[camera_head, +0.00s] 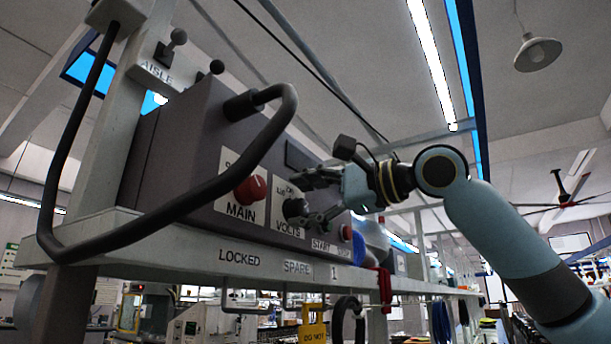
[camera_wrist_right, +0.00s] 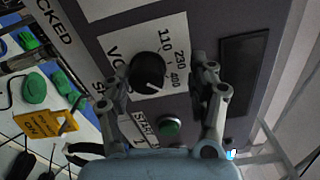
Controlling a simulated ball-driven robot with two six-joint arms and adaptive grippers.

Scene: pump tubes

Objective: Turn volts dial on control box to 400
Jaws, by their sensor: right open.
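The control box (camera_head: 190,140) is grey and sits on a shelf. Its black volts dial (camera_head: 294,209) is beside the red MAIN knob. In the wrist view the volts dial (camera_wrist_right: 147,72) sits on a white plate marked 110, 230 and 400. A pale mark on the dial points to the lower right, roughly toward the 400 side; its exact setting is hard to tell. My right gripper (camera_head: 308,200) is open at the dial. In the wrist view its fingers (camera_wrist_right: 158,68) stand on either side of the dial, apart from it on the right. My left gripper is not in view.
The red MAIN knob (camera_head: 250,188) and a thick dark bent handle (camera_head: 200,195) are left of the dial. A dark display panel (camera_wrist_right: 243,75) is beside the volts plate. The shelf edge (camera_head: 180,252) runs below.

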